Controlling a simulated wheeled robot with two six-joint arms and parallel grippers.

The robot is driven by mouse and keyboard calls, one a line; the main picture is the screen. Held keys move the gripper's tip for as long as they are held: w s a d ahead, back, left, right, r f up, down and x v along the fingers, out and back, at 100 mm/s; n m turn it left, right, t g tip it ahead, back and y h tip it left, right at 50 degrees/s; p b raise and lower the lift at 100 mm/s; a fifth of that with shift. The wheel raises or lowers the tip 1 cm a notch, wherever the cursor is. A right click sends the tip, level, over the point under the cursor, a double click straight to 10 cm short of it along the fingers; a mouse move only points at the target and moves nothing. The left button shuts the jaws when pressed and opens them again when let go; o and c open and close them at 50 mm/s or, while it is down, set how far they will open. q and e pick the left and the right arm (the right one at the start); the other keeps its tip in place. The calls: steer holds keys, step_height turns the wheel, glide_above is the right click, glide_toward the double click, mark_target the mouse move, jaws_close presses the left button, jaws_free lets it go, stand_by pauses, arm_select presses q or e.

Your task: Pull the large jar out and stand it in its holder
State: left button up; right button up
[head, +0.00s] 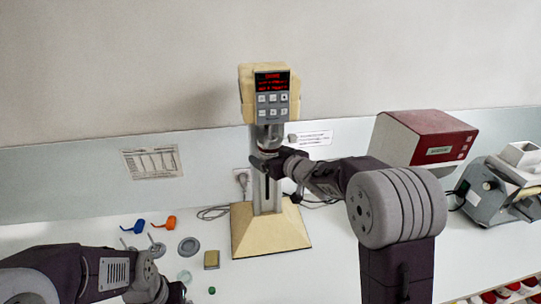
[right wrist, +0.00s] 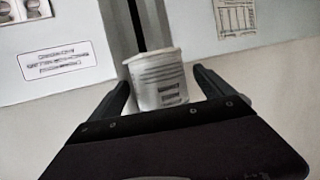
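The cream mill (head: 271,95) stands mid-table with a lit red display. The large jar is the white, printed cup (right wrist: 158,82) in the right wrist view; in the head view it is mostly hidden beneath the mill head, by the column. My right gripper (head: 268,160) is at the jar; in the right wrist view its two fingers (right wrist: 163,84) stand apart on either side of the jar, with a gap at least on the right. My left gripper (head: 178,293) is low at the bottom edge, its fingers too cropped to judge. I cannot tell which thing is the jar's holder.
A grey round piece (head: 188,247), a tan block (head: 211,259), and blue (head: 134,227) and orange (head: 165,223) tools lie left of the mill base (head: 270,237). A red-and-white box (head: 424,140) and a grey machine (head: 505,185) stand right. A cable runs behind the base.

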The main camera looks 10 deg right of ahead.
steer(key=c, duration=1.5)
steer(key=shift+o, duration=0.2)
steer(key=shift+f, duration=0.25)
steer(key=shift+f+b, duration=3.95)
steer(key=shift+f, duration=0.45)
steer(key=s+b, duration=0.2)
steer(key=s, duration=0.8)
steer(key=shift+w, duration=0.1)
